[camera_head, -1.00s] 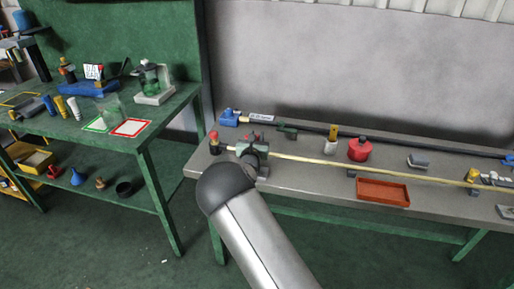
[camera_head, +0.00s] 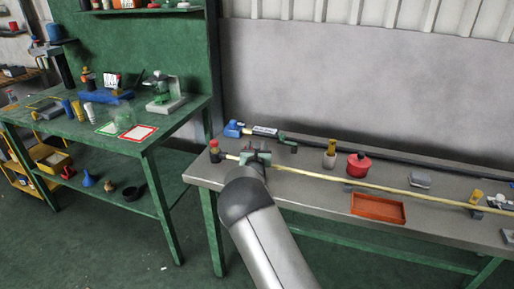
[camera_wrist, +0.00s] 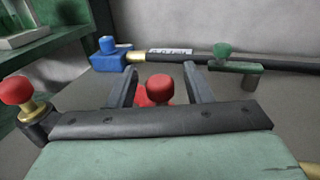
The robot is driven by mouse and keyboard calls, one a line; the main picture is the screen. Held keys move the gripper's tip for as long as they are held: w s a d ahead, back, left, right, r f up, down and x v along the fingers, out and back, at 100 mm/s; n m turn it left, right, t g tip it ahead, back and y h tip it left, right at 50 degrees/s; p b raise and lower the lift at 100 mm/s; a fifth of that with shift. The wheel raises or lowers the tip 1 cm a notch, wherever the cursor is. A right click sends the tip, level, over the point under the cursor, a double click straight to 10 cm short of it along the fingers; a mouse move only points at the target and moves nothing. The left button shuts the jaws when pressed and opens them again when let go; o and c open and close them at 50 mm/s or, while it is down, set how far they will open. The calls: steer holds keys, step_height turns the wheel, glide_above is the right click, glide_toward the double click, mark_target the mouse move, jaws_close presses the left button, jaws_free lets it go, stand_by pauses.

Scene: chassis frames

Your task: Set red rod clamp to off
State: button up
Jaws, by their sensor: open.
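A red knob on a red body (camera_wrist: 160,88), apparently the red rod clamp, stands between the two dark fingers of my gripper (camera_wrist: 159,70) in the wrist view. The fingers are open, one on each side of it; I cannot tell whether they touch it. My gripper (camera_head: 255,157) is over the left part of the bench in the head view and hides this clamp. Another red knob (camera_wrist: 17,90) on a brass collar is left of my gripper. It tops a dark block at the left end of the yellow rod (camera_head: 345,180) in the head view.
Behind is a black rod (camera_wrist: 285,66) with a blue-knobbed clamp (camera_wrist: 108,58) and a green-knobbed clamp (camera_wrist: 224,68). A red pot (camera_head: 359,166), an orange tray (camera_head: 378,208) and a grey block (camera_head: 420,179) are to the right. A green table (camera_head: 140,148) stands left.

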steer(key=s+b, duration=0.1)
steer(key=s, duration=1.6)
steer(key=shift+s, duration=0.25)
